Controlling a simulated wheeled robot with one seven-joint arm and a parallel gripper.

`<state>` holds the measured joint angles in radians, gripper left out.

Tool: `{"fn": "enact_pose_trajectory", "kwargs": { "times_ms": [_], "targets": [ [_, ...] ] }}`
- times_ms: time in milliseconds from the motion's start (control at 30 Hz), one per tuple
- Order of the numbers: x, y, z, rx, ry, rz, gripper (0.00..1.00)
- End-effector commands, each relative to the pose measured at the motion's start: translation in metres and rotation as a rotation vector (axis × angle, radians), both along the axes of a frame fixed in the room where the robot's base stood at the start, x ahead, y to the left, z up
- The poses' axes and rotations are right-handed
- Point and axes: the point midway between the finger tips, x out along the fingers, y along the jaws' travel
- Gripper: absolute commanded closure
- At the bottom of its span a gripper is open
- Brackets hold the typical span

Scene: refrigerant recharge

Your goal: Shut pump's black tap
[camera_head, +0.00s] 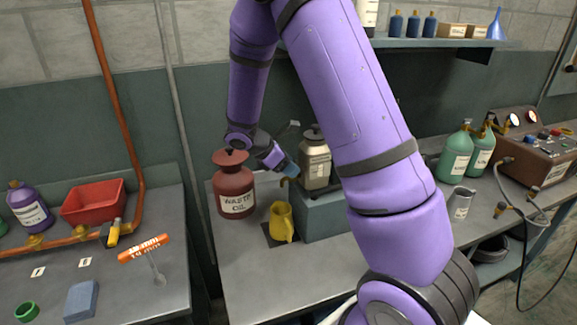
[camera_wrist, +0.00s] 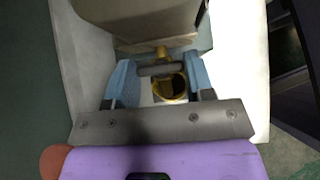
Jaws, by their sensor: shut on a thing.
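The pump (camera_head: 315,166) is a grey metal canister with a label, standing on a blue-grey block; its grey body also fills the top of the wrist view (camera_wrist: 160,22). A brass spout (camera_wrist: 161,52) comes from its lower front. The black tap (camera_wrist: 160,70) is a short dark bar across the spout. My gripper (camera_head: 290,172) is at the pump's left side, and its blue fingers (camera_wrist: 160,85) are shut on the black tap, one at each end. A yellow jug (camera_head: 281,222) stands below the spout; its dark opening (camera_wrist: 172,86) shows between my fingers.
A red waste oil jar (camera_head: 234,188) stands close left of my gripper. The blue-grey block (camera_head: 325,218) is right of the jug. Green bottles (camera_head: 456,155) and a brown gauge box (camera_head: 530,150) stand at right. The bench front (camera_head: 245,280) is clear. My arm hides part of the bench.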

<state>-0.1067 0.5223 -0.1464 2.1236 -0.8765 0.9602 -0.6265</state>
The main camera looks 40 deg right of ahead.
Motion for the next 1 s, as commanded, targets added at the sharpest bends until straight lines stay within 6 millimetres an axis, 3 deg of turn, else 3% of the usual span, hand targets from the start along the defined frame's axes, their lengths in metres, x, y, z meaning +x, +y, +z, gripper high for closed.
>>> {"fn": "enact_pose_trajectory", "kwargs": {
  "times_ms": [133,167,267,667,1000],
  "targets": [
    [0.000,0.000,0.000,0.001,-0.002,0.000,0.75],
    [0.000,0.000,0.000,0.000,-0.002,0.001,0.49],
    [0.000,0.000,0.000,0.000,-0.002,0.001,0.26],
    [0.002,0.005,0.005,0.001,-0.003,0.003,0.26],
    [0.014,0.044,0.046,0.001,-0.005,0.003,0.26]
  ]
}}
